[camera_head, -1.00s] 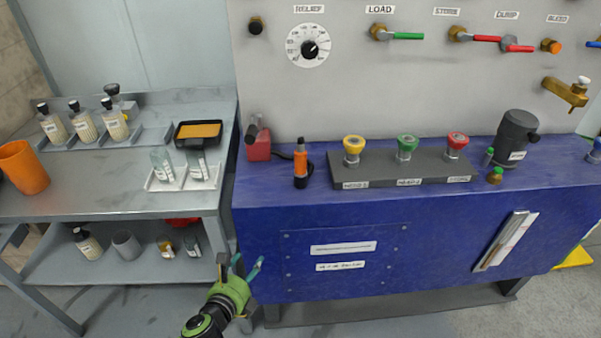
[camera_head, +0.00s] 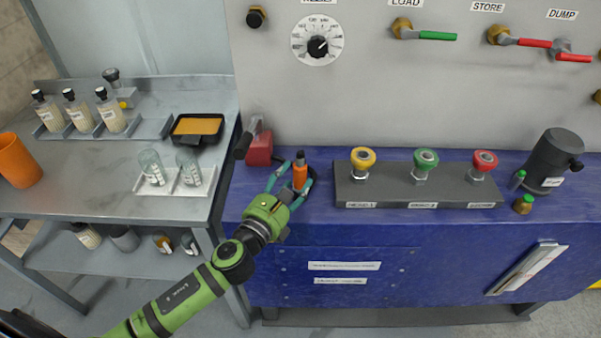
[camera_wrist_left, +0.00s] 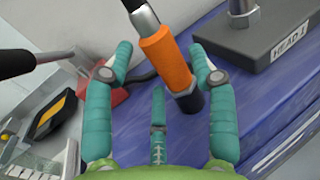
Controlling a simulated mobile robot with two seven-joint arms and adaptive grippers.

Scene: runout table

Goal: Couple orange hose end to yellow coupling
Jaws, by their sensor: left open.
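The orange hose end (camera_head: 300,176) stands upright on the blue bench at its left part, with a black tip on top. My left gripper (camera_head: 288,178) is open with its teal fingers around the hose end. In the left wrist view the orange hose end (camera_wrist_left: 166,60) lies between the open fingers (camera_wrist_left: 160,70), nearer the right one; I cannot tell whether any finger touches it. The yellow coupling (camera_head: 362,160) stands on the dark grey block (camera_head: 420,190), at its left end, right of the hose end. My right gripper is not in view.
A green coupling (camera_head: 425,160) and a red coupling (camera_head: 484,161) stand on the same block. A red item (camera_head: 258,149) with a black handle is just left of the hose end. A dark cylinder (camera_head: 553,158) stands at the right. A side table with bottles is left.

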